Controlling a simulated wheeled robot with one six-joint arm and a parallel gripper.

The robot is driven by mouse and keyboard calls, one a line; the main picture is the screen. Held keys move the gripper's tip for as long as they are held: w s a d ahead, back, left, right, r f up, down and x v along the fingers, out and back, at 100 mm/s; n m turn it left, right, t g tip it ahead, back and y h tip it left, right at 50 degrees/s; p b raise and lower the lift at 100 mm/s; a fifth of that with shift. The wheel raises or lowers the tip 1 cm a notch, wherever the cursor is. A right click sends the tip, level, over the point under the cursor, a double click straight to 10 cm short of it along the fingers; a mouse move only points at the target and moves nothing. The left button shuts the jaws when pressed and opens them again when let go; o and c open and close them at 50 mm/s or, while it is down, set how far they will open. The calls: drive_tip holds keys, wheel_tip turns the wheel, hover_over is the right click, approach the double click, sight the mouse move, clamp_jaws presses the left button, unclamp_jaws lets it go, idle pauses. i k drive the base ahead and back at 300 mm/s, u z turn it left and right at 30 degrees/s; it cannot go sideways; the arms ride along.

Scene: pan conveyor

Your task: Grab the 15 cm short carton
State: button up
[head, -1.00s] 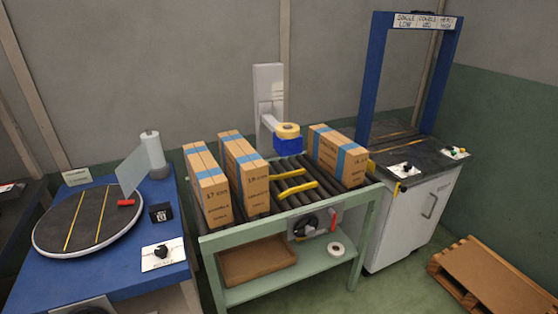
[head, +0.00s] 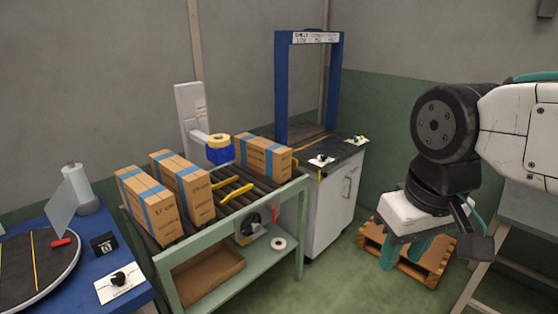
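Three brown cartons with blue tape stand on the roller conveyor (head: 240,203). The right carton (head: 263,157) is the lowest-looking; its printed size is too small to read surely. The middle carton (head: 183,187) and the left carton (head: 148,205) stand close together at the left end; the left one's print seems to say 17 cm. My gripper (head: 404,254) hangs at the right, pointing down, well away from the cartons. Its two teal fingers look apart with nothing between them.
Yellow bars (head: 234,191) lie across the rollers between the middle and right cartons. A blue tape dispenser (head: 220,154) stands behind. A blue gate frame (head: 283,90) rises over the white cabinet (head: 330,212). A wooden pallet (head: 437,271) lies on the floor below my gripper.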

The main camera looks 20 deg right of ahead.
sight(272, 160)
drive_tip(key=u, duration=0.35)
drive_tip(key=i, duration=0.95)
drive_tip(key=z, duration=0.6)
drive_tip(key=i, duration=0.45)
drive_tip(key=u, duration=0.05)
